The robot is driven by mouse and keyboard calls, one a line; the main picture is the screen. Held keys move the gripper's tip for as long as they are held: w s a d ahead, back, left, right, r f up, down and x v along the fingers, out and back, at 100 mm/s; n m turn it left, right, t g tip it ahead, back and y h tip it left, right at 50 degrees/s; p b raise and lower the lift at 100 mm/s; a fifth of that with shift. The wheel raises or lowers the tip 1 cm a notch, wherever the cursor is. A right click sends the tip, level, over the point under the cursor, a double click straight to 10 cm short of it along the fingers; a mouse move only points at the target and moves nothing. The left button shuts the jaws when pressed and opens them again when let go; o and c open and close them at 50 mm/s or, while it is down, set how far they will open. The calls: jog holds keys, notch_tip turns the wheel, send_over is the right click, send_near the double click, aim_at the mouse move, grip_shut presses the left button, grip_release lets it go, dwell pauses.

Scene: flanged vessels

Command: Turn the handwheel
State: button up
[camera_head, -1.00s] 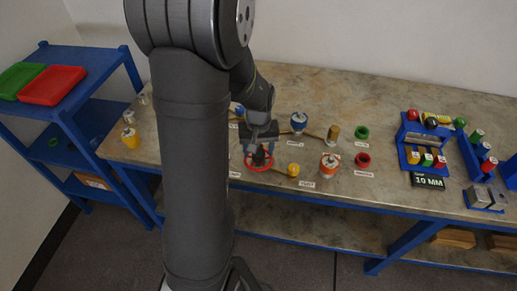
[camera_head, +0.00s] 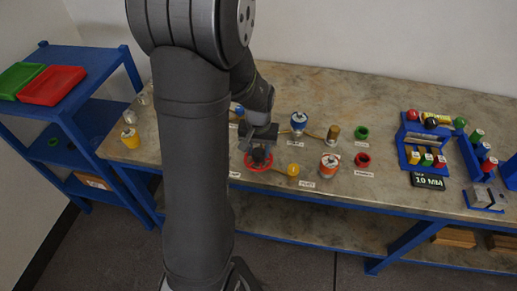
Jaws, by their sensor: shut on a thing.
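The red handwheel (camera_head: 248,165) is a ring on the bench, left of a small yellow part joined to it by a pipe. My gripper (camera_head: 259,153) is right above the handwheel, pointing down, with its fingers at the wheel's middle. It is shut on the handwheel's centre. The fingertips are dark and small, so the exact contact is hard to see. My arm hides the bench to the left of the wheel.
A blue-topped vessel (camera_head: 298,122) stands behind. A blue rack (camera_head: 420,140) is farther right. A blue shelf (camera_head: 60,75) with trays is at left.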

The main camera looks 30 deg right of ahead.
aim_at(259, 151)
jog(key=shift+m, duration=0.9)
jog(key=o, duration=1)
jog(key=shift+r, duration=0.1)
notch_tip(259, 151, up, 17)
jog(key=shift+r, duration=0.15)
notch_tip(259, 151, down, 18)
jog(key=shift+r, duration=0.2)
